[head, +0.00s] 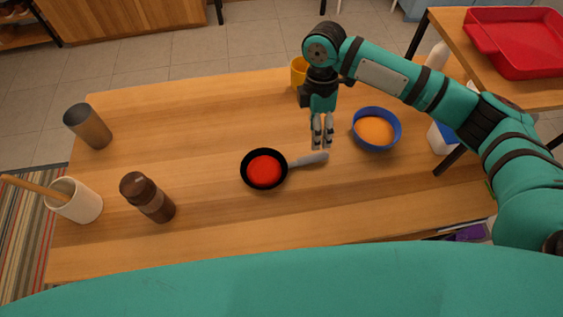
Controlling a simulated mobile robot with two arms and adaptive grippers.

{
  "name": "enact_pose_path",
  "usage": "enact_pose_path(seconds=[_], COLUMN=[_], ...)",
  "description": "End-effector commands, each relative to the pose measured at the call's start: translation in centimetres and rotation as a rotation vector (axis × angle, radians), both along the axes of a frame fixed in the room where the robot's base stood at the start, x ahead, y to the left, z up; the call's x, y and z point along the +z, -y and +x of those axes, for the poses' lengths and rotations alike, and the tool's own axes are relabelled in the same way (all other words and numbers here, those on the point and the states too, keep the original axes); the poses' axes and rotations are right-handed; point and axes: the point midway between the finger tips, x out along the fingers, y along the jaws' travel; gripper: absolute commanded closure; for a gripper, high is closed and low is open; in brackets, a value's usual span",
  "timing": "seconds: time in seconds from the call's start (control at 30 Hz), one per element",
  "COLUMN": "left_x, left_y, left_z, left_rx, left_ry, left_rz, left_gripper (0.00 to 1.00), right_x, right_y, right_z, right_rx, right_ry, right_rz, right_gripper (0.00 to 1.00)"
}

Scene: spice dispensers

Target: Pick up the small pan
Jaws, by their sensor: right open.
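The small pan (249,182) is black with a red content (264,170) and a grey handle (308,160) that points right. It lies on the wooden table (225,120), near the middle. My right gripper (322,146) points down just above the end of the handle. Its fingers are open, and nothing shows between them. I cannot tell whether the fingertips touch the handle. My left gripper is not in view.
A blue bowl (377,113) with orange content stands right of the gripper, and a yellow cup (298,72) behind it. A brown grinder (148,197), a dark cylinder (88,126) and a white crock (75,201) stand at left. A red tray (516,42) sits on the side table.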

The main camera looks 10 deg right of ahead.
Motion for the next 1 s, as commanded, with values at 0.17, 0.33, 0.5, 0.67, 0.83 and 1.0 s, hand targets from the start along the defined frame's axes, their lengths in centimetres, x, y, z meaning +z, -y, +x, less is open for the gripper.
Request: enact_pose_path(seconds=[0.17,0.33,0.5,0.67,0.83,1.0], left_x=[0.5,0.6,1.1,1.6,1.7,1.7], left_y=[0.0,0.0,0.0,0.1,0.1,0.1], left_z=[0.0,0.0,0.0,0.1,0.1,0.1], left_rx=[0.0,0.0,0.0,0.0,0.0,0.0], left_ry=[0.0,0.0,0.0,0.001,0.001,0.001], left_rz=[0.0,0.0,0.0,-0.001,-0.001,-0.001], left_gripper=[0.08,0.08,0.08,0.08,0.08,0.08], right_x=[-3.1,-4.5,-6.0,-8.5,-9.7,-9.8], right_y=[0.0,0.0,-0.5,-0.8,-0.8,-0.8], right_z=[-0.6,-0.9,-1.0,-1.2,-1.4,-1.4], right_rx=[-0.002,-0.001,0.0,-0.002,0.0,0.0], right_ry=[-0.001,0.0,-0.001,-0.001,0.002,0.002], right_rz=[0.0,0.0,-0.001,-0.001,0.0,0.0], right_gripper=[0.49,0.49,0.49,0.49,0.49,0.49])
